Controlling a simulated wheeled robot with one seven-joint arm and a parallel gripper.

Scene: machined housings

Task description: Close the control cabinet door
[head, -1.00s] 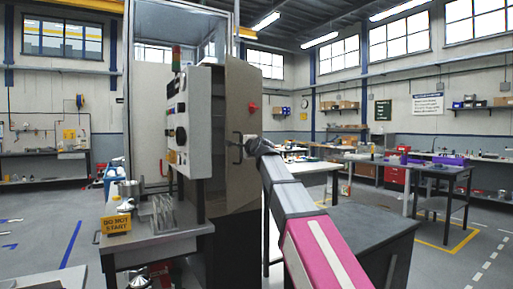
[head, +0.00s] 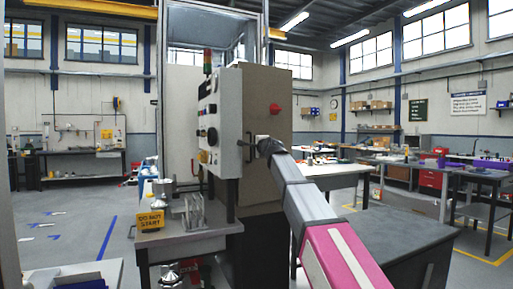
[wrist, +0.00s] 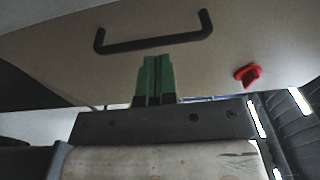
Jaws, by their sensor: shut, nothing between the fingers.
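The control cabinet's beige door (head: 268,95) is right of the button-covered control panel (head: 228,120) in the head view. It bears a red knob (head: 275,109) and a dark handle. I cannot tell whether a gap is left at the door's edge. My gripper (head: 247,147) is at the door's left part, by the handle. In the wrist view the door (wrist: 225,50) spans the top, with the black bar handle (wrist: 155,44) and red knob (wrist: 246,75). My gripper's green fingers (wrist: 155,75) are together and empty, just below the handle; contact with the door is unclear.
A bench with a yellow "DO NOT START" sign (head: 151,220) stands left of the cabinet. A dark grey block (head: 400,240) is close on the right, beside my arm. Worktables (head: 480,178) stand further right. Open floor (head: 60,230) lies at the left.

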